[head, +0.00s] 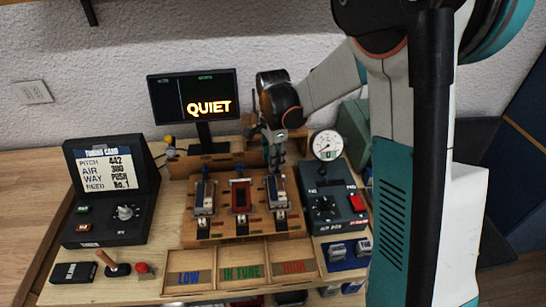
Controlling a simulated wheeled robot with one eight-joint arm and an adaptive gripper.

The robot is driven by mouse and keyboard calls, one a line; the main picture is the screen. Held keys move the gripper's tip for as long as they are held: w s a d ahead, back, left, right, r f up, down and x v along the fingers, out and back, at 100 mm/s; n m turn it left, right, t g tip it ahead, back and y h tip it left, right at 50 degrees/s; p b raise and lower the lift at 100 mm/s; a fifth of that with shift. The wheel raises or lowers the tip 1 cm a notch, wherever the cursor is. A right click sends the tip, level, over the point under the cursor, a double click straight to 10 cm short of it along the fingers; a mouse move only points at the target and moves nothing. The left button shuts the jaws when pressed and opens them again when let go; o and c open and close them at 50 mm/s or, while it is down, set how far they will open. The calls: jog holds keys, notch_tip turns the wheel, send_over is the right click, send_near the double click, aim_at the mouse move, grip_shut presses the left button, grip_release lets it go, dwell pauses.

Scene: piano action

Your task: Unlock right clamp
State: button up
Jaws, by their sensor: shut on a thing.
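The right clamp (278,192) is a small metal piece with a dark middle, on the right side of the wooden fixture (215,229). A similar left clamp (204,198) sits on the left side, with a red-centred block (240,195) between them. My gripper (274,163) points down at the back end of the right clamp. Its fingers are shut on what looks like the right clamp's upper part. The fingertips are small and partly hidden, so the exact contact and the clamp's lock state cannot be made out.
A black control box with a red button (357,203) and a round gauge (327,145) stand close on the right. A screen reading QUIET (195,97) is behind. A card box (111,190) is at left. Trays marked LOW, IN TUNE and another label (242,254) lie in front.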

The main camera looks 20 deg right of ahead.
jog(key=n, duration=1)
jog(key=shift+n+p, duration=0.3)
jog(key=shift+n, duration=2)
jog(key=o, duration=1.1)
jog(key=shift+c, duration=0.2)
jog(key=shift+r, duration=0.1)
notch_tip(320, 180, up, 12)
